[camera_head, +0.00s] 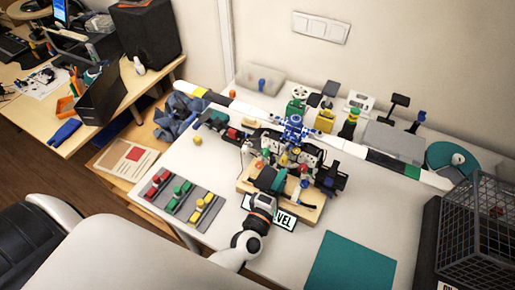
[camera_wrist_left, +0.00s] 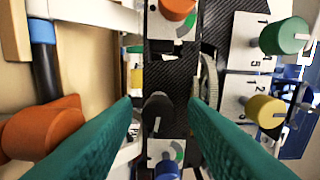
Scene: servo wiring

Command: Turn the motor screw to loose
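The motor assembly stands on a wooden board (camera_head: 305,213) in the middle of the white table. My left gripper (camera_head: 275,178) reaches over it from the front. In the left wrist view its two teal fingers (camera_wrist_left: 165,112) are apart. A dark round knob (camera_wrist_left: 157,108), possibly the motor screw, shows between the fingertips. I cannot tell whether they touch it. Orange (camera_wrist_left: 177,8), green (camera_wrist_left: 284,37), yellow (camera_wrist_left: 265,110) and blue (camera_wrist_left: 167,170) knobs sit on white plates around it. My right gripper is not in view.
A grey tray (camera_head: 206,220) with red, green and yellow parts lies left of the board. A teal mat (camera_head: 350,265) lies at the front right. A black wire crate (camera_head: 490,230) stands at the right edge. Several small devices line the back.

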